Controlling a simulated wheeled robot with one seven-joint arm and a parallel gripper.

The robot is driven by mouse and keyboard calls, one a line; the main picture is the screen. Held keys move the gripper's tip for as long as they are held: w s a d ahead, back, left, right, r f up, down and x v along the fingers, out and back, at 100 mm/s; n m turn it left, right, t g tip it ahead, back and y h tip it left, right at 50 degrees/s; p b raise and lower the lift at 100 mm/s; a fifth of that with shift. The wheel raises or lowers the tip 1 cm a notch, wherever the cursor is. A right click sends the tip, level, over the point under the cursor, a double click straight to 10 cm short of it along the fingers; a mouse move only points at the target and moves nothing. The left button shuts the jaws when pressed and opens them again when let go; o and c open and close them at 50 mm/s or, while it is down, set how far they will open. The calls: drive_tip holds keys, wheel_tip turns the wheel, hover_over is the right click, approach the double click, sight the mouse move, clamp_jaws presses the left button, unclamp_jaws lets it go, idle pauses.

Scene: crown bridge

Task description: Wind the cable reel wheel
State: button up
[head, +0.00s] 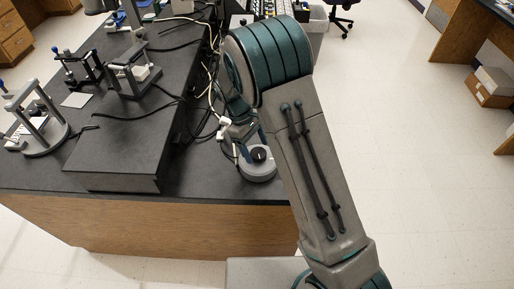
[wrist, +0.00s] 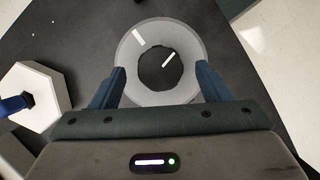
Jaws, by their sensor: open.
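The cable reel appears to be the round grey piece with a dark middle, standing near the front edge of the black bench in the head view (head: 257,174). In the wrist view its grey ring (wrist: 185,42) surrounds a dark centre (wrist: 157,72) with a white line; another white mark lies on the ring. My gripper (wrist: 160,70) is open, with one blue finger at each side of the ring's near part. I cannot tell whether the fingers touch it. Nothing is held between them. In the head view my arm hides part of the area around the reel.
A white hexagonal piece with a blue post (wrist: 35,95) stands left of the reel in the wrist view. A raised black bench section (head: 125,150) lies left of the reel, with loose cables (head: 212,95) behind. Grey frame stands (head: 40,125) occupy the far left.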

drive_tip(key=shift+s+d+f, duration=0.15)
drive_tip(key=shift+d+f, duration=0.05)
drive_tip(key=shift+f, duration=0.4)
drive_tip(key=c, duration=1)
drive_tip(key=shift+o, duration=0.2)
drive_tip(key=shift+m, duration=0.3)
